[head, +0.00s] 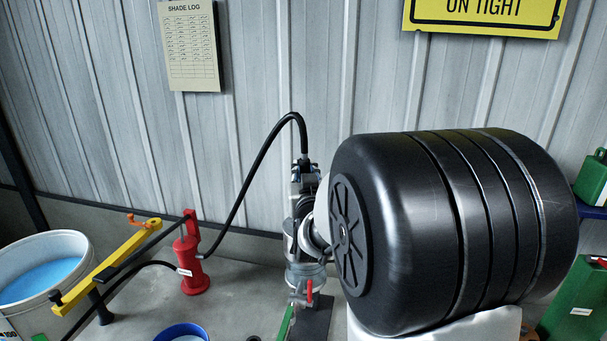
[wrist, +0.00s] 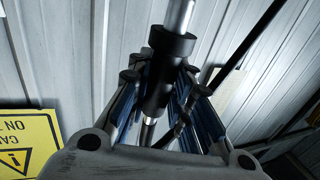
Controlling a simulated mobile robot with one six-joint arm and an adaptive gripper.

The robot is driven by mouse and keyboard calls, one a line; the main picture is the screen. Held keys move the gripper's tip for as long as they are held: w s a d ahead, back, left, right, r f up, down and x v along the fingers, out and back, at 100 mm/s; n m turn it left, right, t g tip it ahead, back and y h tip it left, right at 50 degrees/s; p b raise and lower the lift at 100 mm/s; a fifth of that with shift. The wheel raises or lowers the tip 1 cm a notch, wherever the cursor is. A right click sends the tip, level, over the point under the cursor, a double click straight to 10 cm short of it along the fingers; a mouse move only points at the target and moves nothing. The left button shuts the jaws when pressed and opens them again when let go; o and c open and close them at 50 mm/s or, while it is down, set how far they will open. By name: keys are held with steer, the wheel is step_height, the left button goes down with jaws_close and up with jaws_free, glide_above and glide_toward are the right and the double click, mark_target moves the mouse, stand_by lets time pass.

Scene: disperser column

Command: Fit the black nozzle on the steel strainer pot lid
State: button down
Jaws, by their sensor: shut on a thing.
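In the wrist view my gripper (wrist: 160,88) is shut on the black nozzle (wrist: 158,80), a dark cylinder with a wider collar; bright metal rod shows above and below it. In the head view my gripper (head: 305,178) stands upright at the middle, with a black hose (head: 262,160) arching into its top. Below it is the steel strainer pot (head: 304,274) with a red handle. My arm partly covers this spot, so the lid and the nozzle's lower end are not clear. I cannot tell whether they touch.
The hose runs from a red pump (head: 193,265). A yellow arm with an orange handle (head: 112,262) and a white bucket of blue paint (head: 35,283) stand left. A blue bucket (head: 182,333) is at the bottom edge. Green containers (head: 578,305) are right. A corrugated wall is behind.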

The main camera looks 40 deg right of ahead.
steer(key=shift+b, duration=0.55)
step_height(320, 180, down, 6)
steer(key=b, duration=0.6)
steer(key=shift+r, duration=0.15)
